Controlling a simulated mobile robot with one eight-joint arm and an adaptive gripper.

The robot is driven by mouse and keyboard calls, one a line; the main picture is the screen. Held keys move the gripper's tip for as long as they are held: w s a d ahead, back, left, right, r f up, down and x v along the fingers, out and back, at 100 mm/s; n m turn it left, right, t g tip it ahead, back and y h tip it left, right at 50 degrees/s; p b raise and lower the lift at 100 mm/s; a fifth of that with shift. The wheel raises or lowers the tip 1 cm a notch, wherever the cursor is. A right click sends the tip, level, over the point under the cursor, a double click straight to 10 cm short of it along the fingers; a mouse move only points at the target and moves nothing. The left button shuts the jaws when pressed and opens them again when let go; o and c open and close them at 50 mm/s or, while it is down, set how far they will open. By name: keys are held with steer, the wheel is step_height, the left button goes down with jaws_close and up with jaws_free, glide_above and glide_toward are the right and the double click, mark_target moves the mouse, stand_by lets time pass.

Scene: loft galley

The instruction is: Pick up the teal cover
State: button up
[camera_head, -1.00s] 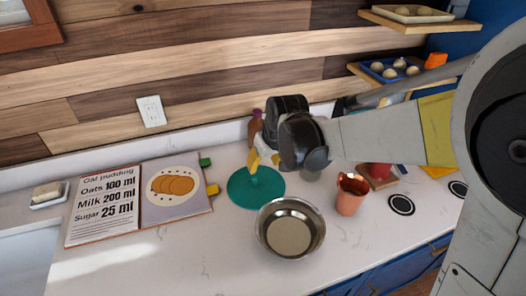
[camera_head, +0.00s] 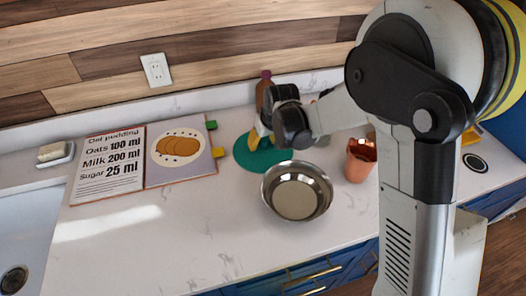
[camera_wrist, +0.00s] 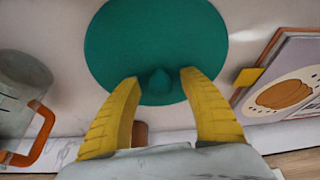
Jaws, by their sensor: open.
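The teal cover (camera_head: 262,157) is a flat round disc lying on the white counter, beside the open recipe book. In the wrist view the teal cover (camera_wrist: 155,45) fills the upper middle, with a small raised knob near its lower edge. My gripper (camera_wrist: 158,80) is open, and its two yellow fingers reach over the cover, one on each side of the knob. I cannot tell whether they touch it. In the head view my gripper (camera_head: 258,138) is at the cover, and my wrist hides part of the disc.
A steel bowl (camera_head: 297,191) stands just in front of the cover. A copper cup (camera_head: 360,160) is to its right. The recipe book (camera_head: 178,153) lies left, and a brown bottle (camera_head: 264,92) stands behind. A grey mug with an orange handle (camera_wrist: 22,95) shows in the wrist view.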

mark_target(263, 139)
steer(key=shift+w+a+f, duration=0.1)
steer(key=shift+w+f, duration=0.05)
steer(key=shift+f, duration=0.25)
steer(key=shift+r, duration=0.1)
jaws_close()
step_height(263, 139, up, 10)
steer(key=p, duration=0.3)
